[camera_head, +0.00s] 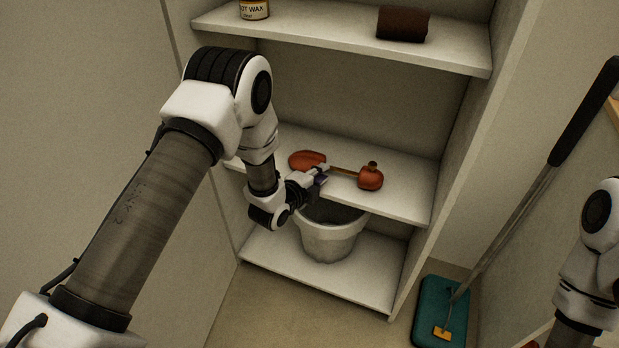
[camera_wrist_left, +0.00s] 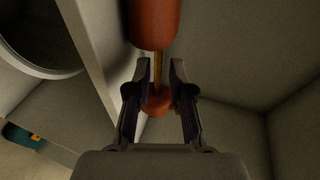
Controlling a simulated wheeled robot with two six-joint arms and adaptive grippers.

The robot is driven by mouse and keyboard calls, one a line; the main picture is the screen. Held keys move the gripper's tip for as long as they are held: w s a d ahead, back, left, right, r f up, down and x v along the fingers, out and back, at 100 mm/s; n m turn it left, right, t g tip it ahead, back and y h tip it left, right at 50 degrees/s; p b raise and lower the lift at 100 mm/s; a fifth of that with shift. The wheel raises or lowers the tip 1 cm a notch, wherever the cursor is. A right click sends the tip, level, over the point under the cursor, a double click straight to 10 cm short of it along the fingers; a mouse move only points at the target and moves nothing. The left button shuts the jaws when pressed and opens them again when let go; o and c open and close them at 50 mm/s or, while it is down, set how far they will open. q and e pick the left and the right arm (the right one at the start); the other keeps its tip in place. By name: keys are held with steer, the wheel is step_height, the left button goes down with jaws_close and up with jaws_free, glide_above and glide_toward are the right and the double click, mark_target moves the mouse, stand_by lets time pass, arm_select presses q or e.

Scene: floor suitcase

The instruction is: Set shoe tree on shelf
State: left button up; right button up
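The shoe tree lies on the middle shelf (camera_head: 400,200) in the head view. It has a reddish-brown toe piece (camera_head: 307,160) at left, a thin rod (camera_head: 346,171) and a knobbed heel piece (camera_head: 370,178) at right. My left gripper (camera_head: 321,175) is at the shelf's front edge, close to the rod. In the left wrist view my left gripper (camera_wrist_left: 158,66) is open, with a gap on both sides of the rod (camera_wrist_left: 157,68). The toe piece (camera_wrist_left: 154,22) is beyond the fingertips, and the heel piece (camera_wrist_left: 157,101) shows between the fingers. My right gripper is out of view.
A white bucket (camera_head: 328,243) stands on the bottom shelf, below my left gripper. The upper shelf (camera_head: 330,42) holds a wax tin (camera_head: 254,9) and a dark brown block (camera_head: 403,24). A teal mop (camera_head: 440,312) with a long handle leans at the right.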

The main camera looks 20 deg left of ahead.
arm_select(q)
steer(key=p+v, duration=0.1)
steer(key=v, duration=0.7)
steer(key=s+a+f+n+g+y, duration=0.1)
steer(key=s+f+n+g, duration=0.4)
steer(key=s+f+n, duration=0.45)
steer(key=s+a+f+n+g+y, duration=0.15)
steer(key=s+f+n+g, duration=0.35)
steer(key=s, duration=0.7)
steer(key=s+f+n+g, duration=0.2)
steer(key=s+n+g, duration=0.2)
steer(key=s, duration=0.8)
steer(key=shift+f+n+g+y, duration=0.2)
steer(key=shift+n+g+y, duration=0.15)
steer(key=shift+n, duration=0.5)
